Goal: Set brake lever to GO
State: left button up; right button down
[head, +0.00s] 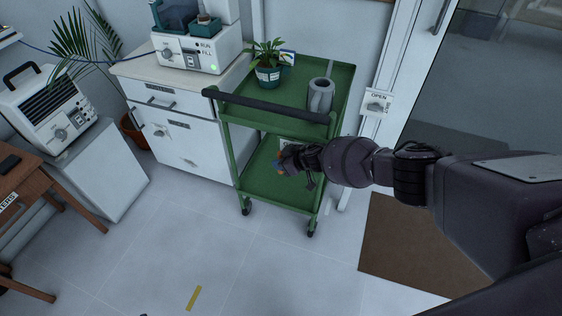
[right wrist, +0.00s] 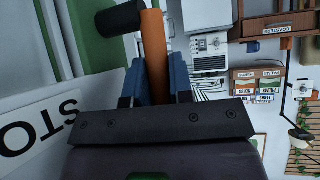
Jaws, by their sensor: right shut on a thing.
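The brake lever (right wrist: 154,50) is an orange bar in the right wrist view, with a black round part beside its far end. My right gripper (right wrist: 159,82) has its blue fingers on either side of the lever and is shut on it. A white plate with the black letters "STO" (right wrist: 40,125) lies beside it; the rest of the word is cut off, and no GO mark shows. In the head view my right gripper (head: 281,167) is at the lower part of the green cart (head: 272,188), and my arm hides most of the lever. My left gripper is not in view.

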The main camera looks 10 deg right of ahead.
jog(key=c, duration=1)
grip_release()
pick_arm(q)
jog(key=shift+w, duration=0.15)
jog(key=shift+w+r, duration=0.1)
pick_arm(e)
jog(key=shift+s+d+r+p, duration=0.1)
jog(key=shift+d+r+p, duration=0.1)
jog(key=shift+r+p, duration=0.1)
pick_arm(q)
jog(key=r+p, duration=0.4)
jog(key=p, duration=0.1)
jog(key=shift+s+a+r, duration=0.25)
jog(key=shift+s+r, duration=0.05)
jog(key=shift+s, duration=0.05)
pick_arm(e)
jog(key=v, duration=1)
jog(key=shift+s+f, duration=0.1)
jog(key=shift+s, duration=0.05)
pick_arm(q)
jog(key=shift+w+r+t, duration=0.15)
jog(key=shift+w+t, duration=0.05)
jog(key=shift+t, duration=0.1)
